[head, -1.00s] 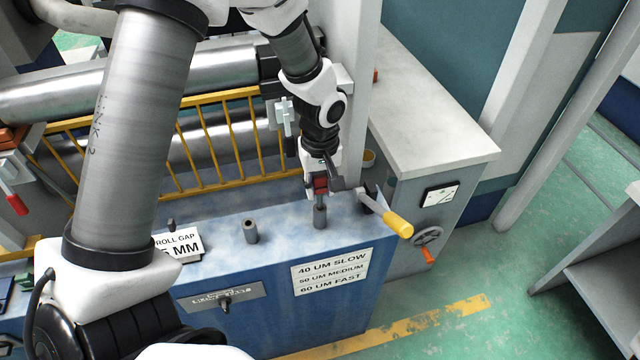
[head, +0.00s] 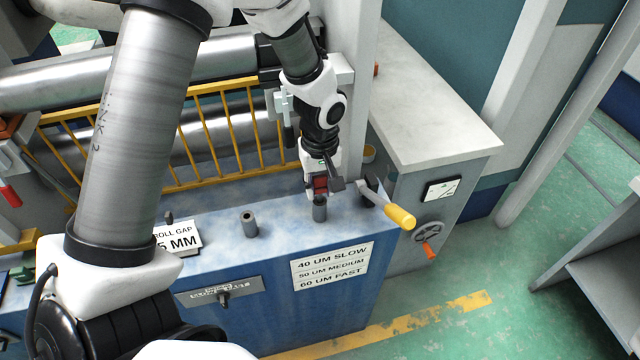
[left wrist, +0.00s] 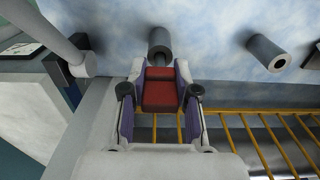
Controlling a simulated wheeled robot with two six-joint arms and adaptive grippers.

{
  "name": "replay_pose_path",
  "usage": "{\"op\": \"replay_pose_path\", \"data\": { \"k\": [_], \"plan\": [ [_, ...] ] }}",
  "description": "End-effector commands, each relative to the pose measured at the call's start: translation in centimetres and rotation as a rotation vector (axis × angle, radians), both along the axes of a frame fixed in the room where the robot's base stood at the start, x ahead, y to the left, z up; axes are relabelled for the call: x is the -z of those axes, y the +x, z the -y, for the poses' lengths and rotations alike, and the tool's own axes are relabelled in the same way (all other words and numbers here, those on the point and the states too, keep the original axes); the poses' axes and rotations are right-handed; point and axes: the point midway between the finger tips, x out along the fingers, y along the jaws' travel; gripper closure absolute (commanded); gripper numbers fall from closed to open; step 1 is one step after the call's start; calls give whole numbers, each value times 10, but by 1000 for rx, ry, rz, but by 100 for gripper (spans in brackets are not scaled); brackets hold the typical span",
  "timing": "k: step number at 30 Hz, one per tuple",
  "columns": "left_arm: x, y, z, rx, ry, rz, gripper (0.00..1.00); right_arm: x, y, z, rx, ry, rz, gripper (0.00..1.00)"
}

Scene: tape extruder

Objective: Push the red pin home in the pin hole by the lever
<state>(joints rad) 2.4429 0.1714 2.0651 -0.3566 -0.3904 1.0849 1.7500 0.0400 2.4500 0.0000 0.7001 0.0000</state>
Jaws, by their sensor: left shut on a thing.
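My left gripper (head: 320,190) is shut on the red block-shaped head of the red pin (head: 320,185), right above a grey upright tube (head: 320,211), the pin hole beside the lever. The lever (head: 399,215) has a yellow grip and stands to the right. In the left wrist view the red pin (left wrist: 160,92) sits between the fingers of the left gripper (left wrist: 160,84), in line with the grey tube (left wrist: 160,42). The pin's lower part is hidden, seemingly inside the tube; any remaining gap is too small to tell. My right gripper is out of view.
A second grey tube (head: 249,223) stands to the left on the blue cabinet top (head: 285,215). A yellow railing (head: 210,135) and steel rollers lie behind. A grey pillar (head: 358,100) rises close to my left wrist. A pale bench (head: 430,125) is at the right.

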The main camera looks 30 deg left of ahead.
Motion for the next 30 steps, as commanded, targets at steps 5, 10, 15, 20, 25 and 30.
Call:
{"op": "replay_pose_path", "data": {
  "k": [5,10,15,20,25,30],
  "plan": [
    [5,0,0,0,0,0,98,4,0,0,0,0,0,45],
    [10,0,0,0,0,0,98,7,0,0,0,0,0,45],
    [14,0,0,0,0,0,98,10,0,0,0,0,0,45],
    [18,0,0,0,0,0,98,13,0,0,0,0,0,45],
    [22,0,0,0,0,0,98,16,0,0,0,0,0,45],
    [26,0,0,0,0,0,98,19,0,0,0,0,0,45]
  ]
}}
